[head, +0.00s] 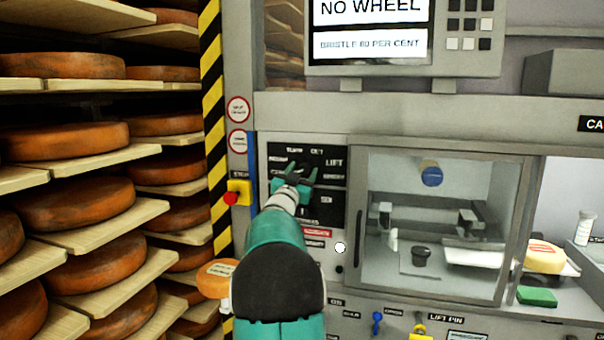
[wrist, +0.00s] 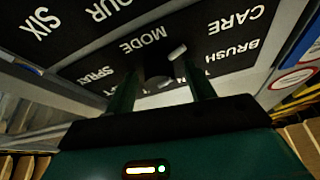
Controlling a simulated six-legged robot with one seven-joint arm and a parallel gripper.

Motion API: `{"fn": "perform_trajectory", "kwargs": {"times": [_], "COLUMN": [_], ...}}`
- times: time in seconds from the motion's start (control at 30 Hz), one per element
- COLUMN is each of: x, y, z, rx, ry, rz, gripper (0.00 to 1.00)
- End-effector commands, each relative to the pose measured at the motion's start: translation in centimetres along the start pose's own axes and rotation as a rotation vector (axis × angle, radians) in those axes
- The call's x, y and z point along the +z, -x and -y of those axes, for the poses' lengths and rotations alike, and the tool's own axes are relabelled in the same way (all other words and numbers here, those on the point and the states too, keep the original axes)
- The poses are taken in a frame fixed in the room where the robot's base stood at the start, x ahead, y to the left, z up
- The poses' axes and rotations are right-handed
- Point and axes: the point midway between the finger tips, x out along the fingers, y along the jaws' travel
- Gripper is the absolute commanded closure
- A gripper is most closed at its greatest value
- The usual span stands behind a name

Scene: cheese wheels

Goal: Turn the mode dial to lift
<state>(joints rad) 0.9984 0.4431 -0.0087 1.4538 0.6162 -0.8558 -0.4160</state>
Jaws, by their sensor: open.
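The mode dial (wrist: 158,72) is a dark knob on a black panel (head: 336,152), below the word MODE in the wrist view. A pale mark (wrist: 177,52) shows by its upper right; I cannot tell which label the dial points to. My gripper (wrist: 160,70) is open, with one finger on each side of the dial; contact is unclear. In the head view my gripper (head: 297,174) is in front of the panel and covers most of the dial. The word LIFT (head: 333,163) is printed on the panel to the right of my gripper.
A red stop button (head: 231,198) on a yellow plate sits left of the panel. A glass-fronted cabinet (head: 520,220) is to the right. A screen (head: 368,25) above reads NO WHEEL. Shelves of cheese wheels (head: 85,210) fill the left.

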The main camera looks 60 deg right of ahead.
Motion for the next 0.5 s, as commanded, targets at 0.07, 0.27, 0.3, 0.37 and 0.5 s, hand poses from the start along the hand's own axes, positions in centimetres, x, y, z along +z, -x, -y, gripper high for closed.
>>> {"fn": "perform_trajectory", "kwargs": {"times": [0.07, 0.27, 0.3, 0.37, 0.5], "x": [-0.04, -0.04, -0.03, -0.04, -0.04], "y": [-0.09, -0.06, -0.06, -0.05, -0.04], "z": [-0.02, -0.02, -0.02, -0.02, -0.02], "rx": [0.000, 0.000, 0.000, 0.000, 0.000], "ry": [0.000, 0.000, 0.000, 0.000, 0.000], "rz": [0.000, 0.000, 0.000, 0.000, 0.000], "gripper": [0.46, 0.54, 0.62, 0.73, 0.90]}}
